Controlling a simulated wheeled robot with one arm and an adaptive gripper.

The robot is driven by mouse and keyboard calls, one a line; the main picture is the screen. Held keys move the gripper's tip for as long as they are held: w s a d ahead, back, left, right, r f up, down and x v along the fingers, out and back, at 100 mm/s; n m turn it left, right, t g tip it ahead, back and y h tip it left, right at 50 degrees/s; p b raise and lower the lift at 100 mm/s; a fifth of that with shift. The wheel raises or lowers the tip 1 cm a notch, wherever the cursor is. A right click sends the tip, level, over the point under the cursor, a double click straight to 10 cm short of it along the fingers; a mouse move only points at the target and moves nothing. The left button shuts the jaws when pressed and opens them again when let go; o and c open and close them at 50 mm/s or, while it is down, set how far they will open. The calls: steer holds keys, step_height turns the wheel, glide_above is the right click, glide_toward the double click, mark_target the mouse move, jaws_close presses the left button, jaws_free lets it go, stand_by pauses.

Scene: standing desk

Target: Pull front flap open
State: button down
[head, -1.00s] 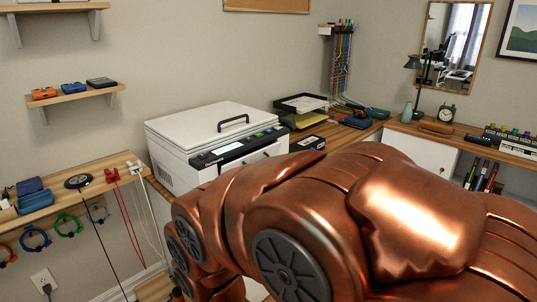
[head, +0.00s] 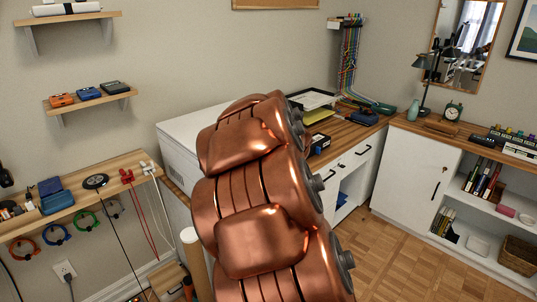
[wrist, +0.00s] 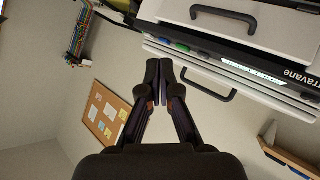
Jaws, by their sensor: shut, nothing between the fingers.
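The white printer (head: 180,148) stands on the corner desk in the head view, with my copper arm covering most of it. The wrist view shows the printer upside down at the top, with a lid handle (wrist: 225,14), a button panel and a lit display (wrist: 250,72). Its front flap (wrist: 268,92) is a white panel with a dark bar handle (wrist: 212,97) and looks closed. My gripper (wrist: 160,72) is shut and empty, its fingertips beside the flap handle in the picture. I cannot tell whether they touch the printer. The head view hides my gripper behind the arm.
A paper tray (head: 308,99) and a small black box (head: 318,144) sit on the desk right of the printer. A wall shelf with a blue device (head: 55,198) and hanging cables is at the left. Open wood floor (head: 400,260) lies at the right.

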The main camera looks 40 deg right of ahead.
steer(key=w+d+f+n+t+y+p, duration=0.1)
steer(key=w+d+n+t+y+p, duration=0.1)
steer(key=d+t+y+p, duration=0.15)
step_height(320, 180, down, 5)
steer(key=a+n+t+y+p, duration=0.2)
steer(key=y+p, duration=0.1)
steer(key=y, duration=0.2)
steer(key=p+x, duration=0.1)
steer(key=x, duration=0.7)
steer(key=shift+a+f, duration=0.2)
steer(key=shift+f, duration=0.25)
steer(key=shift+s+f, duration=0.15)
